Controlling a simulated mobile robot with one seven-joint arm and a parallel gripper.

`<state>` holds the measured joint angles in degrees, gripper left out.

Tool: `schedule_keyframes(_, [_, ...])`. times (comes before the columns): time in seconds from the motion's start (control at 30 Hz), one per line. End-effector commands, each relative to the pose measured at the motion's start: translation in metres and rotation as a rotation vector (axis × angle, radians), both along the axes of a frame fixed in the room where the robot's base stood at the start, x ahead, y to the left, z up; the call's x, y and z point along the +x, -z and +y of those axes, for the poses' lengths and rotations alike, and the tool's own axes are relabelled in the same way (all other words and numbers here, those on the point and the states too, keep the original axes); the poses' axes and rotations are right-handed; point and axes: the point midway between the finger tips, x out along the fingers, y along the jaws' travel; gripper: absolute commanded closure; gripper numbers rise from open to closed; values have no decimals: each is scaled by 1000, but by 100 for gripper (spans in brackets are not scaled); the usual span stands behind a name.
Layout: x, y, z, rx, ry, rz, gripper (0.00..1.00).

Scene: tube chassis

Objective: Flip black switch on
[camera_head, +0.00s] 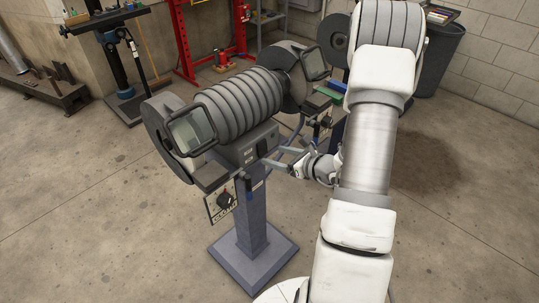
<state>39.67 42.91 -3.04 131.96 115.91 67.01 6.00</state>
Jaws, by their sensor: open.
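A bench grinder (240,105) with a ribbed grey motor stands on a blue-grey pedestal. A small plate (213,207) with lettering hangs low at its front left and bears a black knob-like part (224,199). The grinder's front box (247,150) has small dark details, too small to make out. I cannot tell for sure which part is the black switch, or its position. My gripper (273,164) is open and empty, just right of the front box, with its fingers pointing left towards it. I cannot tell whether they touch the box.
The grinder's guards and eye shields (188,129) stick out above and left of my gripper. The pedestal's square base (254,252) is on the floor below. A red frame (187,45), a dark bin (441,60) and a wall are behind.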

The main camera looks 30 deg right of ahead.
Motion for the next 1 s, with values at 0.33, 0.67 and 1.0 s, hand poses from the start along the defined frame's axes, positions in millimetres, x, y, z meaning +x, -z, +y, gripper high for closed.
schedule_keyframes(0.33, [30, 14, 11, 0, 0, 1, 25])
schedule_keyframes(0.67, [31, 14, 11, 0, 0, 0, 36])
schedule_keyframes(1.0, [31, 13, 11, 0, 0, 0, 97])
